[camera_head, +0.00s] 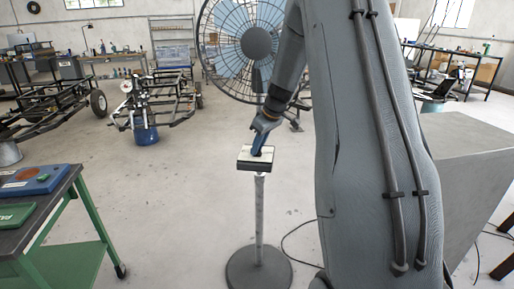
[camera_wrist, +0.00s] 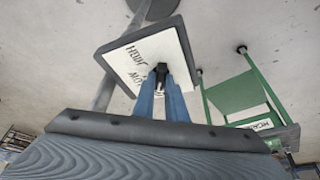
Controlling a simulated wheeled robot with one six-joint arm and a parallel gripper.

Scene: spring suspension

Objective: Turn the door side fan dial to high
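In the head view the panel (camera_head: 247,156) sits on top of the fan's stand. My gripper (camera_head: 259,149) reaches down onto the panel from above. In the wrist view its two blue fingers (camera_wrist: 160,77) close in on both sides of the dial, and it appears shut on it. The fingers hide part of the dial, so its pointing direction is unclear.
The fan (camera_head: 256,43) has a round cage and stands behind the panel, on a pole with a round base (camera_head: 258,270). A green-framed table (camera_head: 60,225) stands at left, a grey block (camera_head: 465,165) at right. Vehicle frames stand behind. A cable lies on the floor.

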